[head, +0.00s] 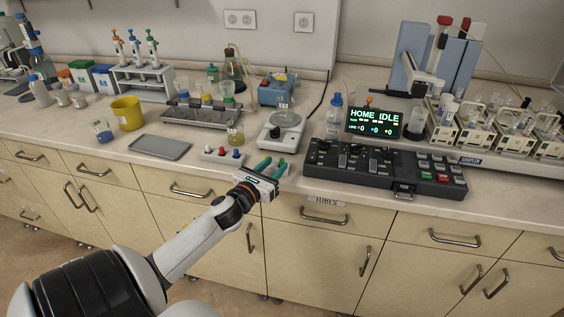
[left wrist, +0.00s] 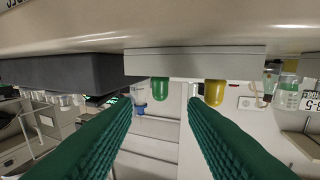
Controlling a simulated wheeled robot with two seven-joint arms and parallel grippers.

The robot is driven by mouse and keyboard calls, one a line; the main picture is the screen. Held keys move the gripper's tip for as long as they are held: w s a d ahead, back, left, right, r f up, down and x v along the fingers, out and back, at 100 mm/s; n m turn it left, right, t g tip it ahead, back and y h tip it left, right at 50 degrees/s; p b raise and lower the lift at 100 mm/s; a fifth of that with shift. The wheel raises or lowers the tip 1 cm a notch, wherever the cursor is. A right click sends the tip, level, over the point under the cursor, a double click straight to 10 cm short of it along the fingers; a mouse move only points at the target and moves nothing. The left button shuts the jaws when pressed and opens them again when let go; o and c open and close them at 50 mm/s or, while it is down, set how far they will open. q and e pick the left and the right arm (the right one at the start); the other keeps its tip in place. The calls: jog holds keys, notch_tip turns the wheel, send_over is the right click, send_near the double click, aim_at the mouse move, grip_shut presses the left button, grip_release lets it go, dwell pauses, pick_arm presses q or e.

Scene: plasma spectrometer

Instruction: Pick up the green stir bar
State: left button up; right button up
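My left gripper (head: 271,163) is over the front part of the bench, just right of a white rack (head: 222,155) with white, red and blue bars. Its green padded fingers (left wrist: 165,145) are apart with nothing between them. In the left wrist view, which appears upside down, the green stir bar (left wrist: 160,88) stands on a white block (left wrist: 195,62), beside a yellow one (left wrist: 214,92). I cannot make out the green bar in the head view. My right gripper is not in view.
A balance (head: 279,138) with a flask (head: 284,107) stands behind the gripper. A black control panel (head: 385,168) is to the right. A grey tray (head: 161,147) lies to the left. Narrow bare bench runs along the front edge.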

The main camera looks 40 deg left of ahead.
aim_at(282, 164)
pick_arm(q)
jog(key=shift+w+a, duration=0.25)
jog(key=shift+w, duration=1)
grip_shut()
